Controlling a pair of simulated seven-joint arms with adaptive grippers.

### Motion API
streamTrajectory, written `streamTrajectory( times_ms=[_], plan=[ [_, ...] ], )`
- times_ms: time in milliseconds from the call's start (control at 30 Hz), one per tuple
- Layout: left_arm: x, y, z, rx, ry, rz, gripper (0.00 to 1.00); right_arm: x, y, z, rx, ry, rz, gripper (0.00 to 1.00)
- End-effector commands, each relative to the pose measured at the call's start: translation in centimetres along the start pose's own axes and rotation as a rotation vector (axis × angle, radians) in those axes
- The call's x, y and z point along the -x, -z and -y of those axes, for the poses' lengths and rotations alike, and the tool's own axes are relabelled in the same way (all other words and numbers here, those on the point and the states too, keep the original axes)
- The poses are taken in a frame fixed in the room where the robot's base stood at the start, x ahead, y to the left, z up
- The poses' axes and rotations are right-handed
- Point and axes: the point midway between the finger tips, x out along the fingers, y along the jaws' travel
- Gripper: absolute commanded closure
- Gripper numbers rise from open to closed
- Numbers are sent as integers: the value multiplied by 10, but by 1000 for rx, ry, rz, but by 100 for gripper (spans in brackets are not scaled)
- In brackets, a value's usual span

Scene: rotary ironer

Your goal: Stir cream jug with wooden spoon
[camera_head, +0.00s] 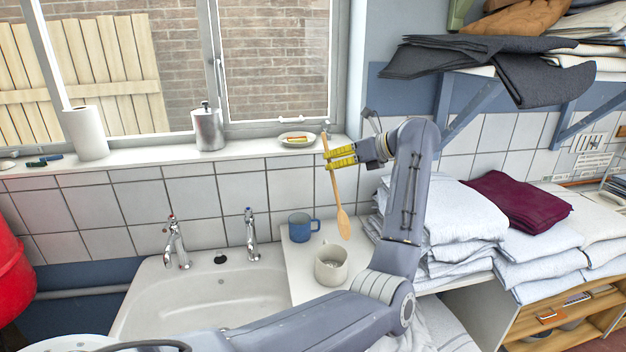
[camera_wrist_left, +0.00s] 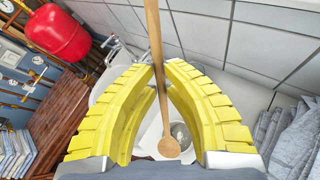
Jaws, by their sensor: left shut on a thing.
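The wooden spoon (camera_head: 336,195) hangs almost upright with its bowl down, and it also shows in the left wrist view (camera_wrist_left: 154,35). My left gripper (camera_head: 341,156), with yellow fingers, is shut on its upper handle; the fingers also show in the left wrist view (camera_wrist_left: 159,68). The cream jug (camera_head: 331,266) stands on the white counter right of the sink. The spoon's bowl is above and slightly behind the jug in the head view, apart from it. In the left wrist view, the jug (camera_wrist_left: 182,133) is partly hidden behind the spoon's bowl. My right gripper is not in view.
A blue mug (camera_head: 301,227) stands behind the jug. The sink (camera_head: 215,300) with two taps lies to the left. Stacked folded towels (camera_head: 450,210) crowd the right. A soap dish (camera_head: 297,139) sits on the windowsill, near the spoon's top.

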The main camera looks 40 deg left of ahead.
Motion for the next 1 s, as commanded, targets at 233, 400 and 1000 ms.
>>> streamTrajectory(
  times_ms=[233, 400, 1000],
  plan=[
    [-2, -5, -4, 10, -86, 157, 100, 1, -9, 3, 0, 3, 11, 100],
    [-5, -4, -1, 11, -91, 174, 100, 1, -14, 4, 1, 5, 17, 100],
    [-34, 11, 21, 9, -90, 171, 100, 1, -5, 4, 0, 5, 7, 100]
  ],
)
